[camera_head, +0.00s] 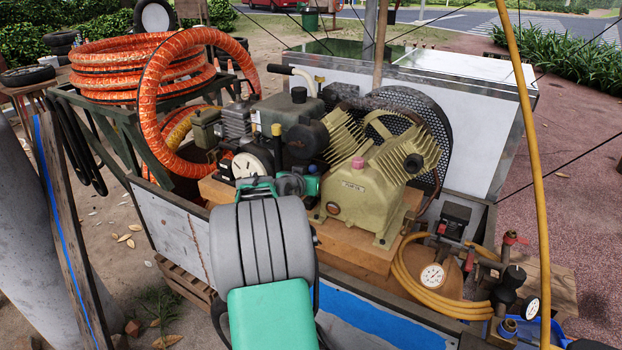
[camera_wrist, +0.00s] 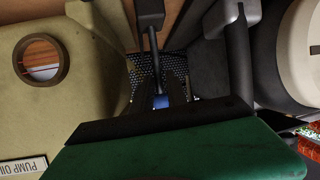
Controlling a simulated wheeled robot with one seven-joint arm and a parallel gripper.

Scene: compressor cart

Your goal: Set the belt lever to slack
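My gripper shows in the head view (camera_head: 291,185) as a teal and dark end beyond my arm, low between the gauge and the tan pump (camera_head: 366,193). In the wrist view, my gripper (camera_wrist: 166,22) seems open, with grey finger parts apart at left and right. A dark rod with a blocky end (camera_wrist: 150,18), which looks like the belt lever, stands between them. I see no clear contact with it. In the head view my arm and gripper hide this spot, and I cannot read the lever's setting. The perforated belt guard (camera_head: 437,124) is behind the pump.
The pump body with its sight glass (camera_wrist: 41,61) lies close at left in the wrist view. A dark rounded body with a cream end (camera_wrist: 301,40) is close at right. Orange hose coils (camera_head: 125,68) stand at left, and a yellow hose (camera_head: 536,150) hangs at right.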

